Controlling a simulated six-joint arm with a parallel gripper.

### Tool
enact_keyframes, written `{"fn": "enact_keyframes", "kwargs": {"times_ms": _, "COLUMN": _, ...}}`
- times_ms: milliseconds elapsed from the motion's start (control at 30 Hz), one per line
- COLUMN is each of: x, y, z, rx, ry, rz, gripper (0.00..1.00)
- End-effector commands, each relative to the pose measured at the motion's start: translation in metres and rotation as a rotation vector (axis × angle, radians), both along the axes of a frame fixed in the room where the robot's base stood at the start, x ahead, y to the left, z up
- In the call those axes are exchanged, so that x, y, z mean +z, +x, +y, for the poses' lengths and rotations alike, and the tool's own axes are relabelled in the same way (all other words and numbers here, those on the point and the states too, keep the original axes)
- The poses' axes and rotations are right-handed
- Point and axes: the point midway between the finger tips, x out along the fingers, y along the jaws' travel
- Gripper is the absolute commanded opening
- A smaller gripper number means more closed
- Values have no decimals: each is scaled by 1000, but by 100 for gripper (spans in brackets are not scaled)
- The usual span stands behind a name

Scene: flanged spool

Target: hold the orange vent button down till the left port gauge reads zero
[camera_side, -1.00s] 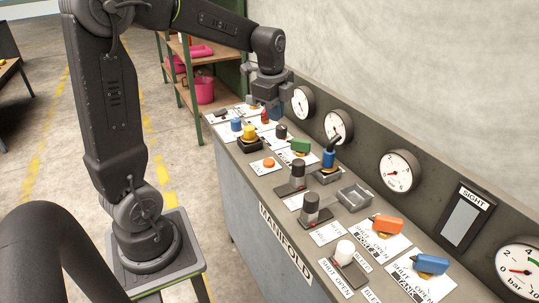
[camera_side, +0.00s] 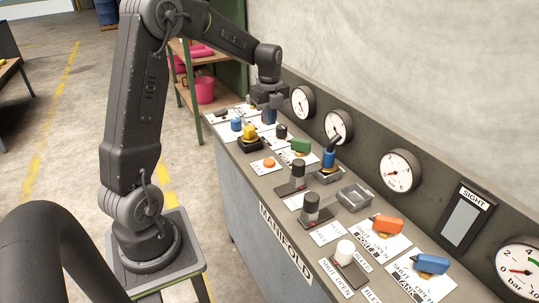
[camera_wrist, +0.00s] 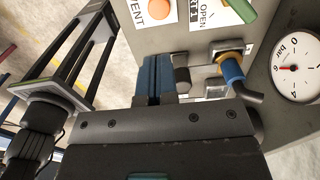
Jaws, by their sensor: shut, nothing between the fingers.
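The orange vent button (camera_side: 269,163) is a round cap on a white card near the front edge of the panel. It also shows at the top of the wrist view (camera_wrist: 163,10), beside lettering that reads like VENT. My gripper (camera_side: 269,117) is shut and empty, in the air above the panel. It is apart from the button; its exact height is hard to tell. Its blue fingers show in the wrist view (camera_wrist: 154,78). Several round gauges line the back wall, the leftmost (camera_side: 303,103) beside my gripper. I cannot tell which is the left port gauge, and the readings are too small.
A yellow knob (camera_side: 249,132), a green handle (camera_side: 300,146), a blue hooked handle (camera_side: 330,152) and black knobs (camera_side: 311,206) stand around the button. The wall runs close behind the panel.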

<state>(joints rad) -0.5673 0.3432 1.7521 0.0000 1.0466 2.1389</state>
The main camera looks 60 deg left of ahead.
Motion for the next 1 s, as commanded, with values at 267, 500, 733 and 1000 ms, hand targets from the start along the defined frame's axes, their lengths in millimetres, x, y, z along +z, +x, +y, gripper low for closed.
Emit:
{"fn": "enact_keyframes", "kwargs": {"times_ms": 267, "x": -53, "y": -1, "z": -1, "rx": 1, "ry": -4, "rz": 6, "gripper": 0}}
{"fn": "enact_keyframes", "kwargs": {"times_ms": 500, "x": -100, "y": -1, "z": -1, "rx": 1, "ry": -2, "rz": 4, "gripper": 0}}
{"fn": "enact_keyframes", "kwargs": {"times_ms": 733, "x": -125, "y": 0, "z": 0, "rx": 1, "ry": -1, "rz": 1, "gripper": 0}}
{"fn": "enact_keyframes", "kwargs": {"times_ms": 1000, "x": -131, "y": 0, "z": 0, "rx": 1, "ry": 0, "rz": 0, "gripper": 0}}
